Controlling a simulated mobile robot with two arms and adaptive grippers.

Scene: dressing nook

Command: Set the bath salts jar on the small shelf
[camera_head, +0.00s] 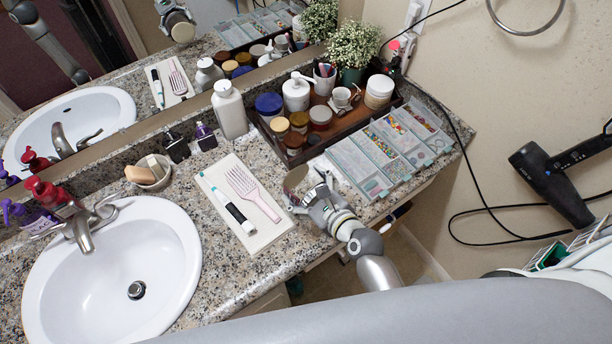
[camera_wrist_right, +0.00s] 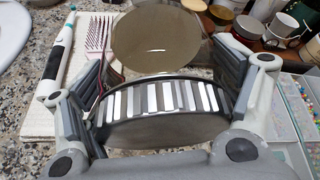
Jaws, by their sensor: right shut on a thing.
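My right gripper (camera_head: 312,194) is over the counter, between the hairbrush tray and the clear compartment boxes. It is shut on a round jar with a flat tan-grey top (camera_head: 296,178), which I take to be the bath salts jar; its label is not readable. In the right wrist view the jar's round top (camera_wrist_right: 160,35) shows beyond the fingers of the right gripper (camera_wrist_right: 168,100). A low brown wooden shelf (camera_head: 355,113), likely the small shelf, stands at the back of the counter with several jars and cups on it. My left gripper is not directly in view.
A white tray (camera_head: 268,240) with a pink hairbrush (camera_head: 247,188) and a toothbrush lies left of my gripper. Clear compartment boxes (camera_head: 378,160) lie to the right. A white bottle (camera_head: 230,110) stands by the mirror. A sink (camera_head: 105,265) fills the left side.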

